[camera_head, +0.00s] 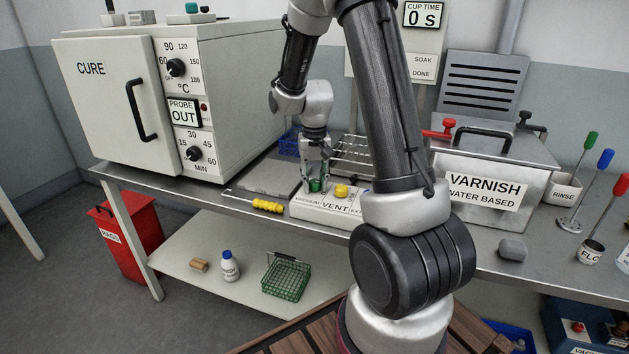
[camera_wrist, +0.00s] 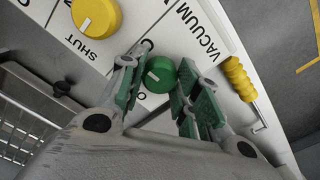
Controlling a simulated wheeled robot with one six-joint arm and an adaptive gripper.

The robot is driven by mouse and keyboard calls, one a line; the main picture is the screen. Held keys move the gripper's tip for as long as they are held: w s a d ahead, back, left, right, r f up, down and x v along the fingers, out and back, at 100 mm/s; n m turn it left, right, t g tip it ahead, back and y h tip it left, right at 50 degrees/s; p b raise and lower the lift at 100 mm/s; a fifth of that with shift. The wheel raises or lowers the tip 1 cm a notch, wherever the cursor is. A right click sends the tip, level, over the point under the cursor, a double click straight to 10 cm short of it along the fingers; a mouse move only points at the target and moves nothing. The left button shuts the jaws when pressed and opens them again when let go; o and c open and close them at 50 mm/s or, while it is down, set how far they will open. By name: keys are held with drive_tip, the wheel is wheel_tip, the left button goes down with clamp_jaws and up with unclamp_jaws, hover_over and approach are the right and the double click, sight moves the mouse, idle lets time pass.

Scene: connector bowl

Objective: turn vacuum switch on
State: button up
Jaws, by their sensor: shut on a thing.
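The vacuum switch is a round green knob (camera_wrist: 159,75) with a white pointer line. It sits on the white panel (camera_wrist: 205,22) beside the word VACUUM, and part of the lettering near it is hidden by my fingers. My gripper (camera_head: 314,184) points down over the left part of the white panel (camera_head: 302,211). In the wrist view, my green-padded fingers are on either side of the knob, and my gripper (camera_wrist: 157,80) is shut on it. In the head view the knob is mostly hidden by the fingers.
A yellow knob (camera_head: 341,191) marked VENT stands just right of my gripper. A yellow-handled tool (camera_head: 268,206) lies left of the panel. The CURE oven (camera_head: 118,100) stands at the left, the varnish tank (camera_head: 490,180) at the right. A wire rack (camera_head: 362,158) is behind.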

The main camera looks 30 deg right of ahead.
sight(315, 181)
drive_tip(key=shift+m, duration=0.5)
drive_tip(key=o, duration=1)
wheel_tip(315, 181, up, 12)
drive_tip(key=shift+r, duration=0.1)
idle(0.5)
